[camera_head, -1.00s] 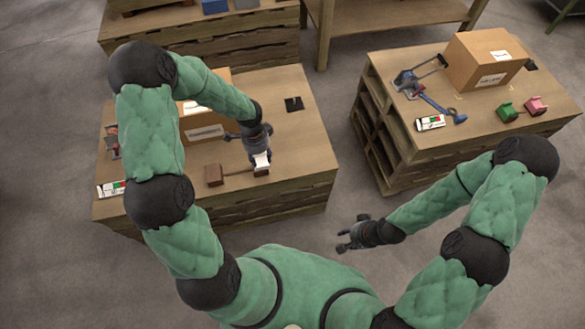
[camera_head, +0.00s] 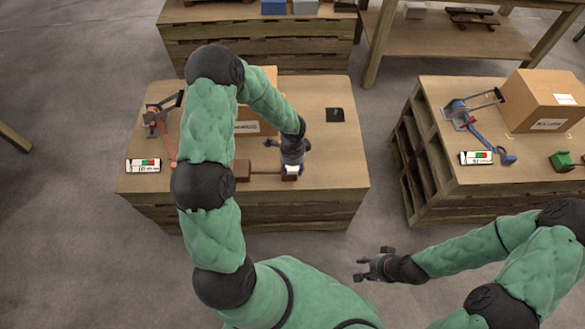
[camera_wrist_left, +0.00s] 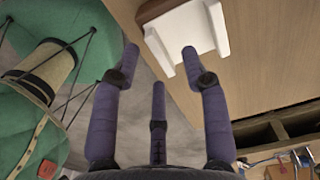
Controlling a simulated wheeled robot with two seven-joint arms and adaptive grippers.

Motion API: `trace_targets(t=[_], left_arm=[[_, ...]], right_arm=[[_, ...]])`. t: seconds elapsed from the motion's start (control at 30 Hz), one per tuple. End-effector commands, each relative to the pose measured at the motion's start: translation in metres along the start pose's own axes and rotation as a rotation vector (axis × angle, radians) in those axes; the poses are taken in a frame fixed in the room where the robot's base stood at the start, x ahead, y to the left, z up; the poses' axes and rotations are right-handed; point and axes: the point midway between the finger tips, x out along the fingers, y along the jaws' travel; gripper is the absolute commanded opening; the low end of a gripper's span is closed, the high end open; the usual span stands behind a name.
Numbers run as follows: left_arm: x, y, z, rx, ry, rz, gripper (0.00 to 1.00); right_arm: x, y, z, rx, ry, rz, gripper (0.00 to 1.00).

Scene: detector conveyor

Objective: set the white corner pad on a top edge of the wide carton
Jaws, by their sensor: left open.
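The white corner pad (camera_head: 291,171) lies near the front of the left pallet table, beside a brown pad (camera_head: 242,170). It also shows in the left wrist view (camera_wrist_left: 193,35), against a brown piece. My left gripper (camera_head: 291,163) is open just above and behind the white pad; in the wrist view its fingertips (camera_wrist_left: 160,62) are close to the pad, and contact cannot be told. A carton (camera_head: 268,128) on the same table is mostly hidden behind my left arm. Another carton (camera_head: 546,102) stands on the right table. My right gripper (camera_head: 370,265) is open and empty over the floor gap.
A red-handled tool (camera_head: 158,122) and a small label box (camera_head: 143,165) are at the left table's left side. A black square (camera_head: 335,115) lies at its back right. A blue-handled tool (camera_head: 470,122) and a green pad (camera_head: 562,161) are on the right table.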

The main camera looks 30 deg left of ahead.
Motion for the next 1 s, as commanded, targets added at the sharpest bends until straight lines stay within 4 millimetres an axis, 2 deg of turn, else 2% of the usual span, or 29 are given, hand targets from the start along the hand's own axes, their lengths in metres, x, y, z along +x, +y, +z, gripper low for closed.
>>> trace_targets(t=[0.03, 0.1, 0.33, 0.37, 0.5, 0.53, 1.0], left_arm=[[0.0115, 0.0006, 0.0003, 0.001, -0.001, 0.002, 0.45], [0.0171, 0.0005, 0.0002, 0.0, 0.0, 0.001, 0.45], [0.0169, 0.0001, 0.0001, 0.0, 0.0, 0.0, 0.45], [0.0169, 0.0001, 0.0001, 0.0, 0.0, 0.0, 0.42], [0.0169, 0.0003, 0.0001, 0.0, 0.0, 0.0, 0.03], [0.0169, 0.0003, 0.0001, 0.0, 0.0, 0.0, 0.0], [0.0131, 0.0002, 0.0001, 0.0, 0.0, 0.0, 0.0]], right_arm=[[0.0073, 0.0026, -0.0002, 0.0, 0.0, 0.0, 0.4], [0.0098, 0.0035, -0.0002, 0.0, 0.0, 0.0, 0.4], [0.0086, 0.0031, -0.0003, 0.0, 0.0, 0.0, 0.4], [0.0086, 0.0031, -0.0003, 0.0, 0.0, 0.0, 0.4], [0.0086, 0.0031, -0.0003, 0.0, 0.0, 0.0, 0.4], [0.0086, 0.0031, -0.0003, 0.0, 0.0, 0.0, 0.4], [0.0061, 0.0022, -0.0002, 0.0, 0.0, 0.0, 0.4]])
